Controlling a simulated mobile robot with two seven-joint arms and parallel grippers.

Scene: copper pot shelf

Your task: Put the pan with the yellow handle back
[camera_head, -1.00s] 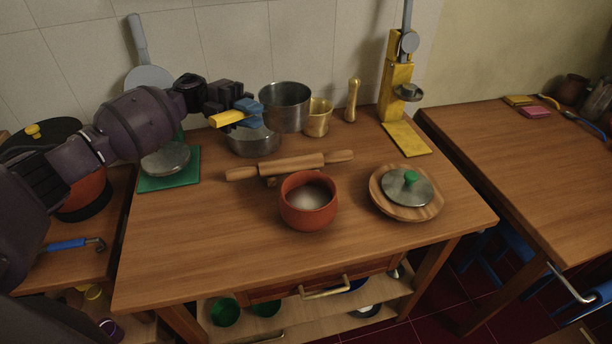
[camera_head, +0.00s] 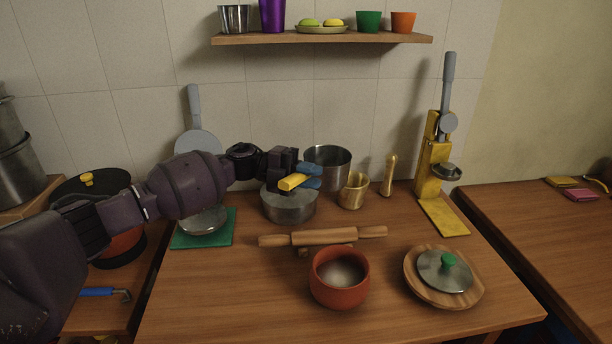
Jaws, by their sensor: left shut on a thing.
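My left gripper (camera_head: 308,176) has blue fingertips and is shut on the yellow handle (camera_head: 293,182) of the pan. A shallow steel pan (camera_head: 289,208) shows just below the handle, at the back of the wooden table. The gripper and handle cover part of its rim, so I cannot see where handle and pan join. I cannot tell whether the pan touches the table. My right gripper is not in view.
A wall shelf (camera_head: 320,39) holds cups and a plate. A steel pot (camera_head: 327,165) and brass mortar (camera_head: 353,191) stand close right of the pan. A rolling pin (camera_head: 322,236) and red bowl (camera_head: 339,282) lie in front. A green mat (camera_head: 186,239) is left.

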